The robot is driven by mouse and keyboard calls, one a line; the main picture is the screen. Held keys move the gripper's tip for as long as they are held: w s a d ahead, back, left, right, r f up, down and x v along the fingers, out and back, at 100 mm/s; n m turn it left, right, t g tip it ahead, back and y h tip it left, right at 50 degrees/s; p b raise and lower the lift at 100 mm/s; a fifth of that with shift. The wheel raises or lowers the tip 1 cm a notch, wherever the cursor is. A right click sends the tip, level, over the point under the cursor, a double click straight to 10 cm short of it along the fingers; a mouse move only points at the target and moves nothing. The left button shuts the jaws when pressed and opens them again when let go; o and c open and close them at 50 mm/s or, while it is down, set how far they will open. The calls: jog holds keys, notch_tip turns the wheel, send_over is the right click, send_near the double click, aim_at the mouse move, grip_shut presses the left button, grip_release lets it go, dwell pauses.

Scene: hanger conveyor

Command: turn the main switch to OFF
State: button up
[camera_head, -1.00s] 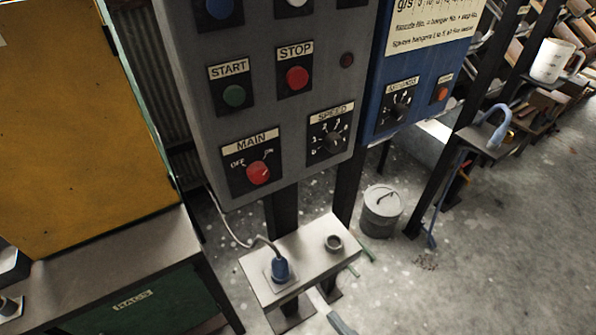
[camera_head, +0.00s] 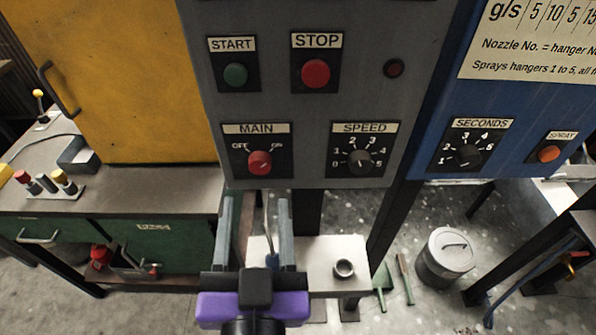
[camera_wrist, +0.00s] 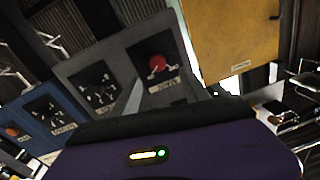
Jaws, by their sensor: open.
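The MAIN switch (camera_head: 260,162) is a red rotary knob on a black plate, low on the grey control panel (camera_head: 350,95). OFF is marked at its upper left and ON at its upper right. Its pointer seems turned toward ON, though the mark is small. The knob also shows upside down in the wrist view (camera_wrist: 157,63), beyond the fingers. My gripper (camera_head: 254,205) is purple and black with two grey fingers. It is open and empty, pointing at the panel from just below the switch in the head view. The fingers appear apart from the knob.
The SPEED dial (camera_head: 359,161) is right of the switch; the green START (camera_head: 235,75) and red STOP (camera_head: 315,73) buttons are above. A blue panel (camera_head: 500,105) adjoins on the right.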

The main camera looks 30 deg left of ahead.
aim_at(260, 169)
jog(key=shift+m, duration=0.3)
jog(key=x, duration=0.5)
jog(key=p+x, duration=0.1)
jog(key=x, duration=0.1)
jog(key=shift+w+a+f, duration=0.1)
jog(key=shift+w+f, duration=0.25)
jog(key=shift+w, duration=0.05)
grip_shut()
